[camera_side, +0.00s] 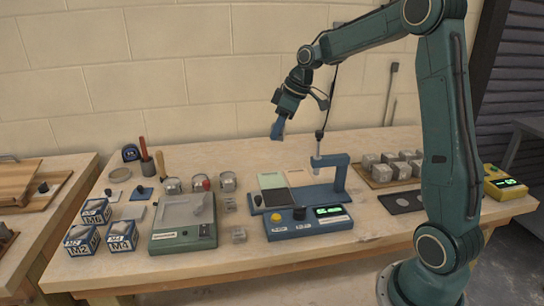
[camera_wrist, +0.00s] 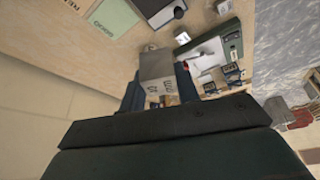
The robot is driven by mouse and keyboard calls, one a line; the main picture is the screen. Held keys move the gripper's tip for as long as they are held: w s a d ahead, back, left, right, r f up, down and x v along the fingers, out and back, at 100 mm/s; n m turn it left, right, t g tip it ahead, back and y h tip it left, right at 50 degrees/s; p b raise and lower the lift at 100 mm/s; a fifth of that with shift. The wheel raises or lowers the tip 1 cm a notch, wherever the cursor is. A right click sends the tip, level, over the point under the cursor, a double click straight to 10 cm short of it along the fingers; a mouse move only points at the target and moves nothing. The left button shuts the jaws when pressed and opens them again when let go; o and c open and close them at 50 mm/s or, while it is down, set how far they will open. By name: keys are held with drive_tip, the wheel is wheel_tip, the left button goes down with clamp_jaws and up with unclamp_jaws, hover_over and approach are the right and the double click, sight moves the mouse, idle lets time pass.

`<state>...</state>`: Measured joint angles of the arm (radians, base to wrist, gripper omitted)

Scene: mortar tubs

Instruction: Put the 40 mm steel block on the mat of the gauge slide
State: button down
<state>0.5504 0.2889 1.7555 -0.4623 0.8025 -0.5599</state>
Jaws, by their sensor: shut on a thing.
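My gripper (camera_side: 279,129) hangs in the air above the back of the bench, high over the blue gauge. In the wrist view it is shut on a grey steel block (camera_wrist: 156,66) with dark marks on its side; I cannot read its size. In the side view the block cannot be made out at the fingertips. The blue gauge (camera_side: 341,180) stands mid-bench with a lit green display. A dark mat (camera_side: 278,199) with a small knob lies at its left side, with nothing seen on it. The dark mat also shows at the top of the wrist view (camera_wrist: 150,7).
Several grey blocks (camera_side: 390,161) stand on a board at the right. A pale green plate (camera_side: 270,181) lies behind the mat. Small blocks (camera_side: 239,235) lie between.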

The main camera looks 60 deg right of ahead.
sight(273, 196)
wheel_tip(273, 196, down, 19)
drive_tip(key=shift+f, duration=0.15)
idle(0.9)
drive_tip(key=shift+f, duration=0.1)
drive_tip(key=c, duration=1)
unclamp_jaws()
drive_tip(key=shift+f, duration=0.1)
drive_tip(key=shift+c, duration=0.2)
drive_tip(key=v, duration=1.2)
drive_tip(key=shift+r, duration=0.2)
drive_tip(key=shift+a, duration=0.1)
